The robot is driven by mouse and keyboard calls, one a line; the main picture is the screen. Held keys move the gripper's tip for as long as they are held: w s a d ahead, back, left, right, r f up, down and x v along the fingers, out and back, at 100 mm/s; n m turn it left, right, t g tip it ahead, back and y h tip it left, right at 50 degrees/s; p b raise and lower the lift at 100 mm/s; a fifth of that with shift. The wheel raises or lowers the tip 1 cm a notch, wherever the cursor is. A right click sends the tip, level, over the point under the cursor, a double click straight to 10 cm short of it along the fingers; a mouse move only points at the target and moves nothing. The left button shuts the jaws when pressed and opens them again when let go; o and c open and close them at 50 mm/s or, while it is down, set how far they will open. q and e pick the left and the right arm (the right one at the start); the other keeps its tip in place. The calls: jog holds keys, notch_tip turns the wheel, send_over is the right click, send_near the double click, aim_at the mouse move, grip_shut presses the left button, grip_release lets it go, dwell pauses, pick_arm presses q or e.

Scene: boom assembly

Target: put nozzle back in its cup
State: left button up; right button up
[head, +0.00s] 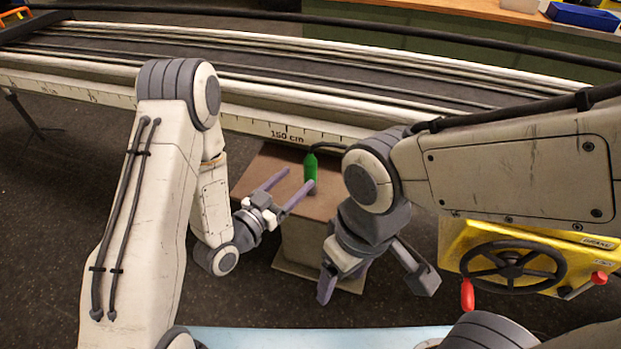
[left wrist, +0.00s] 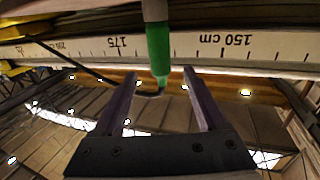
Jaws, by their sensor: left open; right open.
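The green nozzle (head: 310,168) stands upright at the right part of the brown-topped stand (head: 258,172), with a black hose from its upper end. The nozzle also shows in the left wrist view (left wrist: 158,45), joined to a pale grey part; I cannot tell whether that is its tip or a cup. My left gripper (head: 297,178) is open; its fingertips point at the nozzle, one on each side of it in the left wrist view (left wrist: 160,76), with no clear contact. My right gripper (head: 375,288) is open and empty, low in front of the stand. No cup is clearly visible.
A long boom with a centimetre scale (head: 285,131) runs behind the stand. A yellow unit with a black handwheel (head: 512,266) and red knobs stands at the right. A pale blue surface (head: 310,338) lies at the front edge. Dark floor is free at the left.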

aim_at(306, 170)
pick_arm(q)
jog(key=b+x, duration=0.1)
jog(key=b, duration=0.1)
jog(key=b+x, duration=0.2)
jog(key=shift+w+f+b, duration=0.1)
jog(key=shift+f+b, duration=0.2)
jog(key=shift+b, duration=0.05)
jog(key=shift+w+d+r+b, duration=0.3)
jog(key=shift+w+b, duration=0.2)
jog(key=shift+b, duration=0.2)
jog(key=shift+r+x, duration=0.1)
jog(key=shift+x, duration=1.25)
jog(key=shift+r+x, duration=0.15)
jog(key=shift+x, duration=1.2)
jog(key=shift+s, duration=0.1)
grip_shut()
